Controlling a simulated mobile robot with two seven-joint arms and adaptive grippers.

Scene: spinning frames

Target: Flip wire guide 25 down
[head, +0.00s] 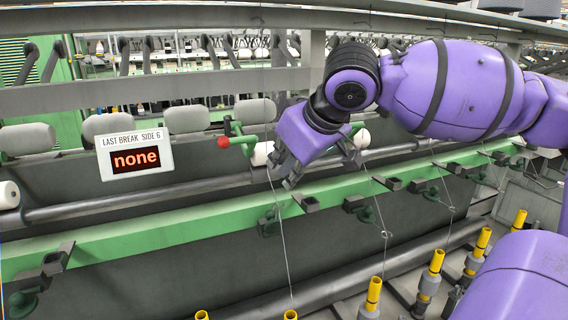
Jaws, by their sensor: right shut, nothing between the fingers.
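Several dark wire guides sit along the green rail (165,232). One guide (306,202) is just below and right of my right gripper (289,180); others include one in mid-rail (354,203), one further right (387,183) and one at the far left (58,259). No numbers show on them, so I cannot tell which is 25. My right arm reaches in from the right. Its gripper is shut and empty, pointing down in front of the rail, close to a thin wire (280,222). Whether it touches a guide or the wire is unclear. My left gripper is out of view.
A sign (136,158) reads "LAST BREAK SIDE 6 none". A green lever with a red knob (223,142) is left of my right gripper. Yellow-topped spindles (373,294) stand in front, lower right. A grey bar (130,204) runs behind the rail.

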